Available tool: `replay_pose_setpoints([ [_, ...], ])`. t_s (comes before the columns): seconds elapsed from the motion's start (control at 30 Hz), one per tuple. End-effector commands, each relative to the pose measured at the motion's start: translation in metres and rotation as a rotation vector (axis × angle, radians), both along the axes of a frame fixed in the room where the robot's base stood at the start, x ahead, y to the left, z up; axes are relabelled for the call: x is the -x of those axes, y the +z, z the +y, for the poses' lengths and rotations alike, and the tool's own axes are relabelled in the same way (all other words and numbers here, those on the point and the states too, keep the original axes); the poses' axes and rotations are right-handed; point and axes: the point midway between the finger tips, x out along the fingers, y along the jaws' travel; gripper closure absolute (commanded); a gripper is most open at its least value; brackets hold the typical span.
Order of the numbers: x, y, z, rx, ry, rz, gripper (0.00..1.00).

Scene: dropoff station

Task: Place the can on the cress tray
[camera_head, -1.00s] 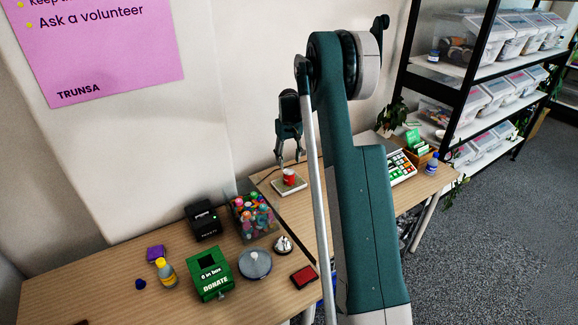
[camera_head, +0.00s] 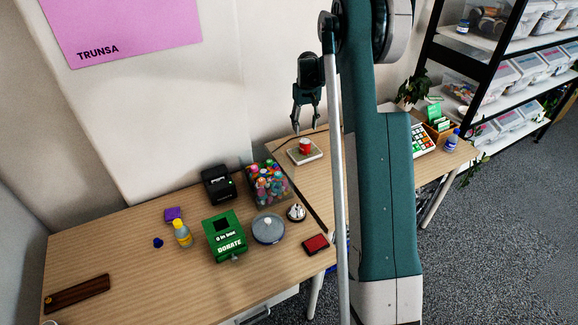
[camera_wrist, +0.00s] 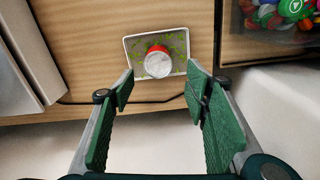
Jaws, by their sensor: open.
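The red can with a pale top (camera_head: 305,146) stands upright on the cress tray (camera_head: 293,157), a shallow white-rimmed tray on the far table. In the wrist view the can (camera_wrist: 158,64) sits inside the tray (camera_wrist: 128,50), and green sprouts show around it. My gripper (camera_head: 306,128) hangs just above the can, fingers pointing down. In the wrist view its fingers (camera_wrist: 158,85) are spread wide, with nothing between them, and the can lies beyond the tips, apart from them.
A clear bin of colourful items (camera_head: 268,188), a black printer (camera_head: 217,184) and a green donation box (camera_head: 225,236) stand on the near table. A dark cable (camera_wrist: 90,103) runs behind the tray. The wall is close behind.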

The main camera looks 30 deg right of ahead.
Motion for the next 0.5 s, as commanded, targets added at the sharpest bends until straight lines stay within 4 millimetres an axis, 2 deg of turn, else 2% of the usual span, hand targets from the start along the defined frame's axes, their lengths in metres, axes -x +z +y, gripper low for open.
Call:
replay_pose_setpoints([
  [0.17,0.008,0.022,0.016,0.006,0.006,-0.015,0.53],
  [0.5,0.035,0.084,0.064,0.027,0.021,-0.072,0.53],
])
